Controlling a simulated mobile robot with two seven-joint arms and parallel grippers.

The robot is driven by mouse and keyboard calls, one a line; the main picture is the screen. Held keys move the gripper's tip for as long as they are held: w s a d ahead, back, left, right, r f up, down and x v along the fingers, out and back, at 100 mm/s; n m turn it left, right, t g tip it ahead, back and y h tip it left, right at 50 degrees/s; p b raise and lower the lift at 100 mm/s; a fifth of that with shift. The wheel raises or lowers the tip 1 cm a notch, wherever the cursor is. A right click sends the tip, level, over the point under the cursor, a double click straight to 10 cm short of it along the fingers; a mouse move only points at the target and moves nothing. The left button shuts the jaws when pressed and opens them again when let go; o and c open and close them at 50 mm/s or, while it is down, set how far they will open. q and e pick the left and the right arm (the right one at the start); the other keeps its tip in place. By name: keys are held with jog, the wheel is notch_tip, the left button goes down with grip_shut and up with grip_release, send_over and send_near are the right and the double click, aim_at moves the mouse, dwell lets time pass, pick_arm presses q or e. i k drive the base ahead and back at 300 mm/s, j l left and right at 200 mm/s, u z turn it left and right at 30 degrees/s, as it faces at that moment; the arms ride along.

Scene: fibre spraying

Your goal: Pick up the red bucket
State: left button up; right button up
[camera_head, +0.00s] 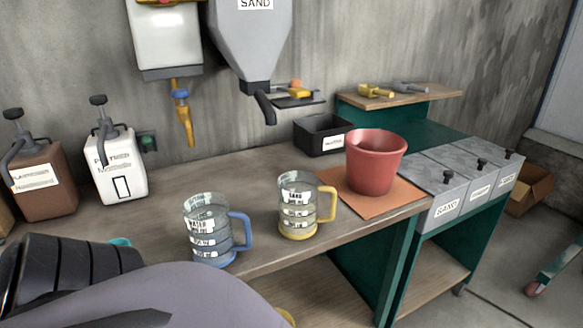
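The red bucket (374,166) stands upright on an orange-brown mat (402,198) at the right end of the wooden workbench. Its open top faces up, and I cannot see what is inside. Nothing is touching its sides. A dark and grey arm part of mine fills the lower left corner. Neither of my grippers can be made out in this view.
Two clear measuring jugs stand left of the bucket, one with a yellow handle (297,207) and one with a blue handle (209,231). A black bin (322,136) sits behind it. Grey lidded bins (446,180) adjoin on the right. A sand hopper (252,40) hangs above the bench.

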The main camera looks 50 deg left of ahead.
aim_at(373, 157)
jog(key=u, duration=1.5)
